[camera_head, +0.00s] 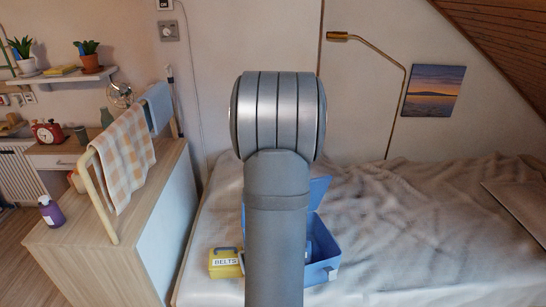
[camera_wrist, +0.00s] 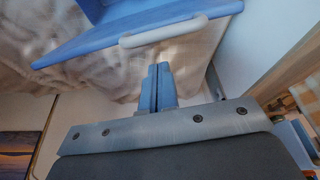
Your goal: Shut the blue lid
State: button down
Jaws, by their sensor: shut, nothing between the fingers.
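The blue box (camera_head: 322,252) stands on the bed, mostly hidden behind my arm in the head view. Its blue lid (camera_head: 319,190) is raised, showing above the box to the right of my arm. In the wrist view a blue panel with a pale bar handle (camera_wrist: 165,31) spans the top; it looks like the lid, but I cannot be sure. My gripper (camera_wrist: 158,70) is shut and empty, its fingertips just below the handle in that picture. I cannot tell whether they touch it. The gripper is hidden behind my arm in the head view.
A yellow box labelled BELTS (camera_head: 225,263) sits left of the blue box. A wooden cabinet (camera_head: 128,243) with a rail and checked cloth (camera_head: 124,165) stands at left. The rumpled bed (camera_head: 420,225) is mostly clear at right. A brass lamp (camera_head: 398,95) rises behind.

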jog(key=shift+s+d+f, duration=0.2)
jog(key=shift+s+f, duration=0.25)
jog(key=shift+s, duration=0.15)
jog(key=shift+s+d+f, duration=0.15)
jog(key=shift+s, duration=0.35)
jog(key=s+d+f+t, duration=0.1)
jog(key=s+d+f, duration=0.3)
jog(key=s+f, duration=0.7)
jog(key=s+d+f, duration=0.1)
jog(key=s+f, duration=0.3)
jog(key=f, duration=0.4)
jog(key=s+d+f, duration=0.1)
jog(key=s+f, duration=0.3)
jog(key=f, duration=0.5)
jog(key=shift+s+f, duration=0.15)
jog(key=shift+s, duration=0.25)
